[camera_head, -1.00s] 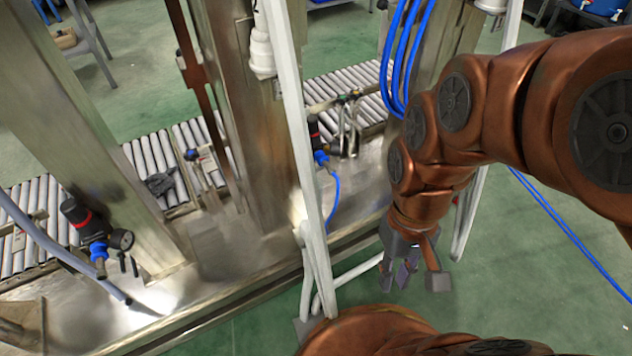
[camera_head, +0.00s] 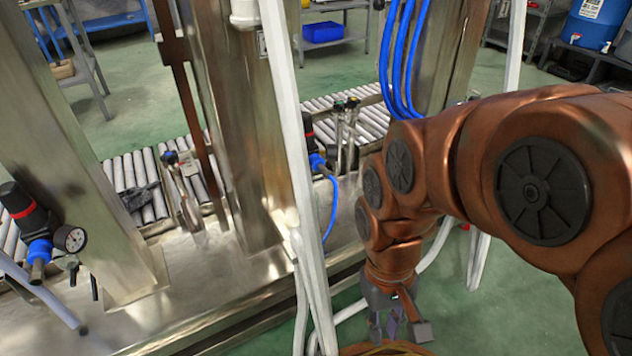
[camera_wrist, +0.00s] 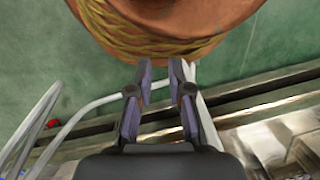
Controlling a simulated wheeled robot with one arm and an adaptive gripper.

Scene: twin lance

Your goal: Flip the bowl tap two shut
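Two black-and-blue regulator units are on the steel machine in the head view. The near one (camera_head: 38,240) is at the left, with a round gauge beside it. The far one (camera_head: 316,160) is partly behind a white post, right of centre. I cannot make out which small part is bowl tap two, or whether it is open or shut. My gripper (camera_head: 404,334) hangs low at the right of the machine, well apart from both units. In the wrist view my gripper (camera_wrist: 153,72) has its fingers apart with nothing between them.
A white post (camera_head: 290,140) and steel columns (camera_head: 225,110) stand between the units. Roller conveyors (camera_head: 135,180) run behind. Blue hoses (camera_head: 398,60) hang near my arm. White tubing (camera_wrist: 90,105) passes beside the gripper. Green floor (camera_head: 500,310) is open at the right.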

